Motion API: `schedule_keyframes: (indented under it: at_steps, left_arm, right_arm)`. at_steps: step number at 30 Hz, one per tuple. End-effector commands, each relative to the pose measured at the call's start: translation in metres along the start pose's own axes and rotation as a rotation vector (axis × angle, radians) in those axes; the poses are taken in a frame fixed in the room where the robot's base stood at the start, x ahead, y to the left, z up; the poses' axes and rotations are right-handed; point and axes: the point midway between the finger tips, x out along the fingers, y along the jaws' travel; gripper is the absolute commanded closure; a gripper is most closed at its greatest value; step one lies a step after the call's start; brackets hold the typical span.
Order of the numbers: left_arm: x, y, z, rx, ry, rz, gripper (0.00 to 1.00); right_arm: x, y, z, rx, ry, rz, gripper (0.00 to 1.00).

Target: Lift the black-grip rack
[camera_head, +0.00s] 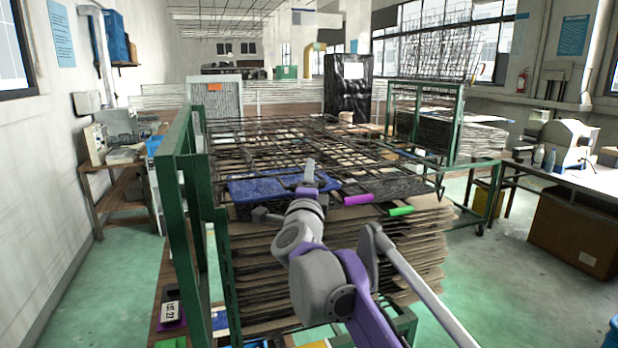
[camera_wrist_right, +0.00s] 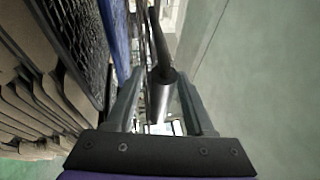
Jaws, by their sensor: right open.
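The black grip (camera_wrist_right: 160,95) is a dark round handle at the end of a thin dark rod in the right wrist view. It lies between the two fingers of my right gripper (camera_wrist_right: 160,82), with the fingers open on either side. In the head view my right gripper (camera_head: 285,190) is at the front edge of the wire racks (camera_head: 290,140), beside a blue panel (camera_head: 250,187). There the wrist hides the black grip. Whether the fingers touch the grip, I cannot tell. My left gripper is not in view.
A purple grip (camera_head: 358,198) and a green grip (camera_head: 400,210) stick out to the right of my gripper. Stacked brown sheets (camera_head: 420,250) lie below. A green frame post (camera_head: 172,220) stands at left. The floor (camera_head: 520,260) at right is free.

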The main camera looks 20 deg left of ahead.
Motion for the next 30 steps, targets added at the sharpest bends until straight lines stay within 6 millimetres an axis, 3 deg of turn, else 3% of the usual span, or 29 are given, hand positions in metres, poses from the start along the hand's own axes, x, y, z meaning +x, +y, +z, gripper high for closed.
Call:
schedule_keyframes:
  at_steps: [5,14,30]
  left_arm:
    - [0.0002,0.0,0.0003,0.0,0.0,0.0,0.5]
    - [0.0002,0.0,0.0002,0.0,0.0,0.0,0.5]
    - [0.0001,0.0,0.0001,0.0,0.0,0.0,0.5]
  right_arm:
    - [-0.0002,0.0003,-0.0001,0.0,0.0,0.0,0.47]
    - [-0.0004,0.0002,-0.0001,-0.001,0.0,0.0,1.0]
    - [-0.0004,-0.0003,-0.0002,-0.001,0.0,0.0,1.0]
